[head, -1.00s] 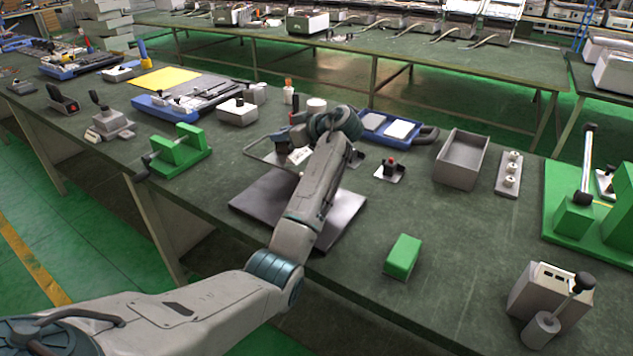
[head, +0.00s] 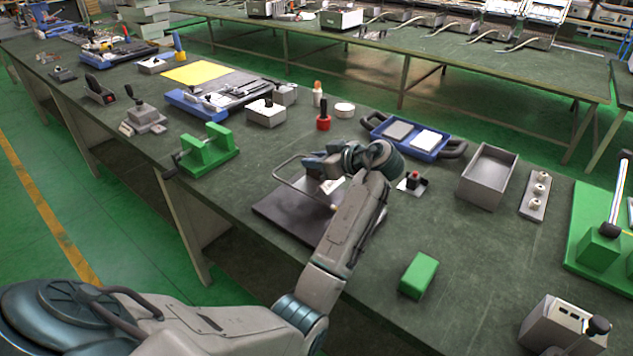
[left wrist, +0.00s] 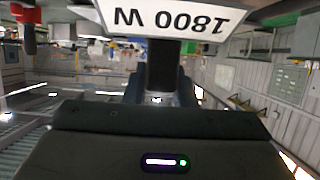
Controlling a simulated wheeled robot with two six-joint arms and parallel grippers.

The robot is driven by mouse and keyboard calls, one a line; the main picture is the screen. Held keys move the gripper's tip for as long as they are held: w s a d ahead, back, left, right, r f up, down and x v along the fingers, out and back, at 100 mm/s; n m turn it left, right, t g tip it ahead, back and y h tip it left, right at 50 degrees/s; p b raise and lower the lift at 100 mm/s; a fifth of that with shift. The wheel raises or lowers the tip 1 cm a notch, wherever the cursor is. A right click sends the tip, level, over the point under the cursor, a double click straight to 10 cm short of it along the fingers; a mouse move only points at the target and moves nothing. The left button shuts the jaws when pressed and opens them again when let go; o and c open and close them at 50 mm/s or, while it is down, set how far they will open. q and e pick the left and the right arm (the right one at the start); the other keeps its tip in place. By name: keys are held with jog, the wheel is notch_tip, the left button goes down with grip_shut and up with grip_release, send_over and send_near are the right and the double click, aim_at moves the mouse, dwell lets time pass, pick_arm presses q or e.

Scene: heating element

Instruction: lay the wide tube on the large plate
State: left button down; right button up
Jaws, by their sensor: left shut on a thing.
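The large plate is a flat dark sheet (head: 284,216) near the front edge of the bench in the head view. The wide tube is a thin grey metal loop (head: 284,185) over the back left part of the plate. My left gripper (head: 318,163) is shut on the tube at its far side. A white tag hangs there and reads "1800 W" in the left wrist view (left wrist: 180,16). I cannot tell whether the tube touches the plate or is a little above it. My left arm hides the plate's right part. My right gripper is not in view.
A green block (head: 418,275) lies at the front right. A small red-button switch (head: 413,183), a blue tray (head: 408,137) and a grey open box (head: 488,177) stand to the right. A green fixture (head: 208,150) stands to the left.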

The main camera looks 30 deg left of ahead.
pick_arm(q)
jog(key=s+d, duration=0.1)
jog(key=s+d+p, duration=0.1)
jog(key=s, duration=0.1)
jog(key=s+d, duration=0.1)
jog(key=s, duration=0.1)
jog(key=shift+s+d+f+p, duration=0.1)
jog(key=shift+d+f+p, duration=0.15)
jog(key=shift+d+p, duration=0.1)
notch_tip(320, 180, down, 3)
jog(key=shift+a+f+b, duration=0.1)
jog(key=shift+b, duration=0.85)
jog(key=shift+f, duration=0.1)
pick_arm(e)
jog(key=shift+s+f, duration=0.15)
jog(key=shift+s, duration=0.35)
pick_arm(q)
jog(key=c, duration=1.2)
grip_release()
